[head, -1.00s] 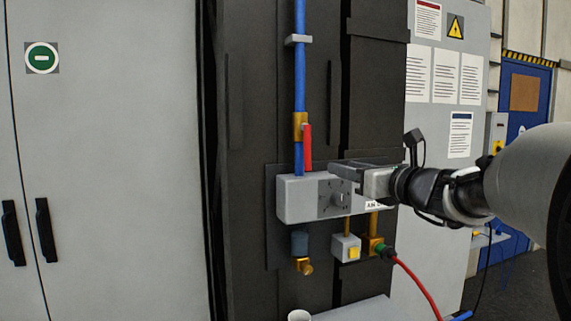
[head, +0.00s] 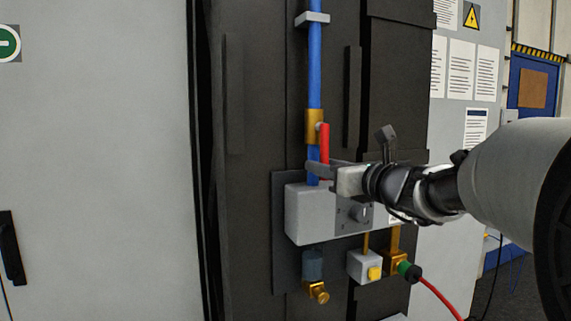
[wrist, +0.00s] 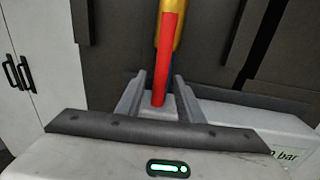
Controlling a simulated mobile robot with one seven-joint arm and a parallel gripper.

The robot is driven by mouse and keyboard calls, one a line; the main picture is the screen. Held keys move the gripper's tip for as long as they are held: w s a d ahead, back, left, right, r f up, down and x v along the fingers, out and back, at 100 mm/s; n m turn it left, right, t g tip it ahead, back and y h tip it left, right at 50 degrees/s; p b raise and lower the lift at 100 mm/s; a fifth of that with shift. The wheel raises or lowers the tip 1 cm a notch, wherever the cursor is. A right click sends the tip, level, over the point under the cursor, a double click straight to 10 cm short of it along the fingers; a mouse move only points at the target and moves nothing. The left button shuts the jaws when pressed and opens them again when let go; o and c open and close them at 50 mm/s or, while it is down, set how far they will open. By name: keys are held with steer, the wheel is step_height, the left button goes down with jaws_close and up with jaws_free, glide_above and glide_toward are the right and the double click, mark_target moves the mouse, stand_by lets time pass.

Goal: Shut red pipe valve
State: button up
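The red valve handle (head: 323,144) hangs down from a brass valve body (head: 314,127) on the vertical blue pipe (head: 314,70), roughly in line with the pipe. My gripper (head: 318,172) is at the handle's lower end, reaching in from the right. In the wrist view, the red handle (wrist: 168,55) runs down between the two fingers of my gripper (wrist: 160,82), with the brass body (wrist: 180,22) behind its upper part. The fingers are apart, with a gap on the left of the handle; contact on the right cannot be told.
A grey box (head: 306,215) with a dial (head: 360,213) sits just below my gripper. Under it are a brass fitting (head: 318,293), a small box with a yellow button (head: 374,273) and a red hose (head: 440,300). A dark upright panel edge (head: 352,100) stands right of the valve.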

steer(key=shift+w+a, duration=0.15)
steer(key=shift+c, duration=0.4)
jaws_close()
steer(key=w+d+r+n+h+b, duration=0.2)
steer(key=d+r+n+b, duration=0.4)
steer(key=n, duration=1.1)
steer(key=shift+w+d+r+b, duration=0.2)
steer(key=shift+d+r+b, duration=0.15)
steer(key=shift+d+r, duration=0.85)
steer(key=shift+a+r, duration=0.15)
steer(key=shift+r, duration=0.05)
